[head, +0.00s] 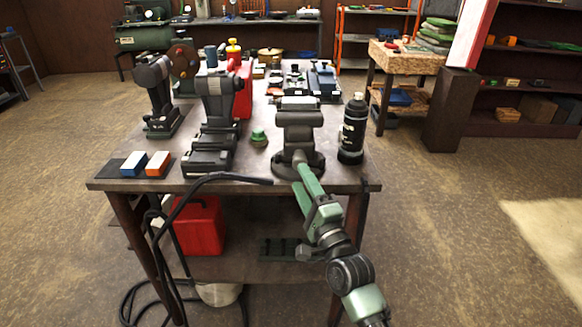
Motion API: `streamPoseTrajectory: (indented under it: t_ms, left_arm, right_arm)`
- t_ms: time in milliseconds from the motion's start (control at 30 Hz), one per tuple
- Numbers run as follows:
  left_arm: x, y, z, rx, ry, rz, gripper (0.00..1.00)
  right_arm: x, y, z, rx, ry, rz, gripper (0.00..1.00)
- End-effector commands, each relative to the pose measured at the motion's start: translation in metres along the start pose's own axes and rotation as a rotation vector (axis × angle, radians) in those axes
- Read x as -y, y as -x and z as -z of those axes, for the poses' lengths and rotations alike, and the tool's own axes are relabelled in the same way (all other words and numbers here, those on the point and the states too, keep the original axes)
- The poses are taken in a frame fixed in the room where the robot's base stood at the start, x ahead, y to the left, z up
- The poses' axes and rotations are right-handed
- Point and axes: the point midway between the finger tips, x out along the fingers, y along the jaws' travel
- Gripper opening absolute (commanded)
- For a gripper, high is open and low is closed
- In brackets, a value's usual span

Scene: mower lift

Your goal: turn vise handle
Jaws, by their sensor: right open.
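A dark grey bench vise (297,119) stands near the front edge of the workbench (235,178), right of its middle. Its round base shows beneath the jaws. I cannot make out the vise handle; it may be hidden by the gripper or too small to tell. My right gripper (302,178), with green fingers, reaches up from the lower right to the front of the vise base. It is open, with its two fingers apart. I cannot tell whether the fingers touch the vise. My left gripper is not in view.
A black bottle (352,130) stands close right of the vise. A small green object (258,137) and a dark tool stand (215,115) are to its left. A black cable (215,177) crosses the front edge. A red can (199,226) sits on the lower shelf.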

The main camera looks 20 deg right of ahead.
Motion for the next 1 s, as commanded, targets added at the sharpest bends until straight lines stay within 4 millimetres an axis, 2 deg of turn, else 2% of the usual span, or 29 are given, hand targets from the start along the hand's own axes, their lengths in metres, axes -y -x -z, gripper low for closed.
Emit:
streamPoseTrajectory:
  t_ms: [400, 567, 833, 1000]
  left_arm:
    - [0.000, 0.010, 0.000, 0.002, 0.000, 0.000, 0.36]
    - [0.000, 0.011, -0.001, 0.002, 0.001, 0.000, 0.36]
    - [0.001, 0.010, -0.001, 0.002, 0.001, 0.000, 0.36]
    - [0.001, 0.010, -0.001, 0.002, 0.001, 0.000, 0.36]
  right_arm:
    - [0.001, -0.062, 0.000, 0.000, 0.004, -0.001, 0.51]
    - [-0.001, -0.072, 0.000, 0.000, 0.003, -0.004, 0.51]
    - [-0.001, -0.073, 0.000, 0.000, 0.003, -0.004, 0.51]
    - [-0.002, -0.073, 0.000, 0.000, 0.004, -0.005, 0.04]
